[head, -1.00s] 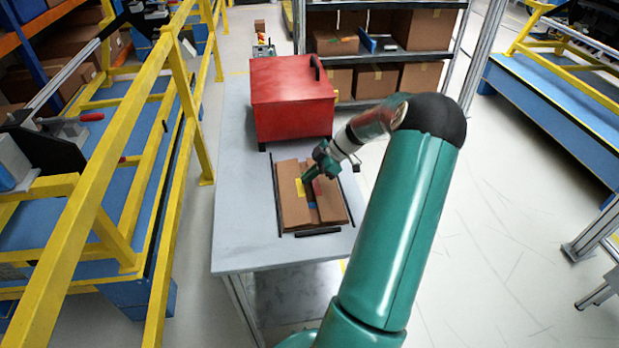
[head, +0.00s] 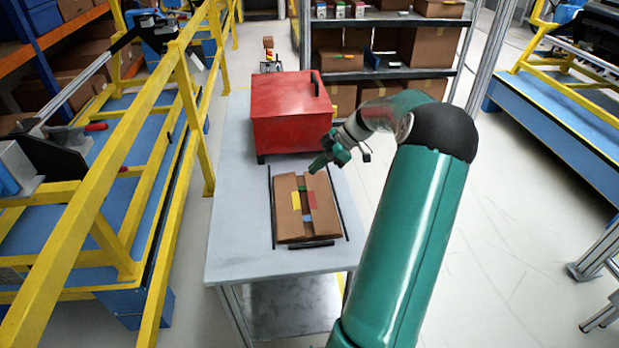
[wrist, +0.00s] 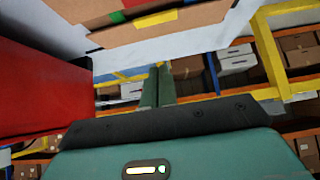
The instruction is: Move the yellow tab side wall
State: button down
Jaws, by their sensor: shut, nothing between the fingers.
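A brown cardboard box (head: 288,226) lies in a black-edged holder on the grey table. Its top carries a yellow tab (head: 296,201) on the left panel, a red tab (head: 312,200) on the right, a green tab (head: 302,188) at the far end and a blue tab (head: 307,218) nearer. My gripper (head: 317,165) is above the box's far end, apart from it. In the wrist view its two green fingers (wrist: 158,68) are together and empty. The yellow tab (wrist: 157,18) also shows there, on the box wall at the top.
A large red case (head: 292,112) stands on the table (head: 240,225) just beyond the box, close to my gripper. A yellow railing (head: 185,90) runs along the left. Shelves with cardboard boxes (head: 428,80) stand behind. The table's left strip is clear.

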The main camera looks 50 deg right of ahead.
jog(key=r, duration=0.2)
send_over(295, 201)
jog(key=s+d, duration=0.2)
jog(key=shift+g+h, duration=0.4)
jog(key=f, duration=0.8)
jog(key=shift+w+a, duration=0.2)
jog(key=shift+a, duration=0.05)
notch_tip(295, 201, down, 2)
jog(key=shift+d+f, duration=0.1)
jog(key=shift+f, duration=0.15)
jog(key=shift+s+f, duration=0.1)
jog(key=shift+f, duration=0.65)
jog(key=shift+d, duration=0.1)
jog(key=shift+s+f+t+y, duration=0.15)
jog(key=shift+f+t+y, duration=0.25)
jog(key=shift+f, duration=0.35)
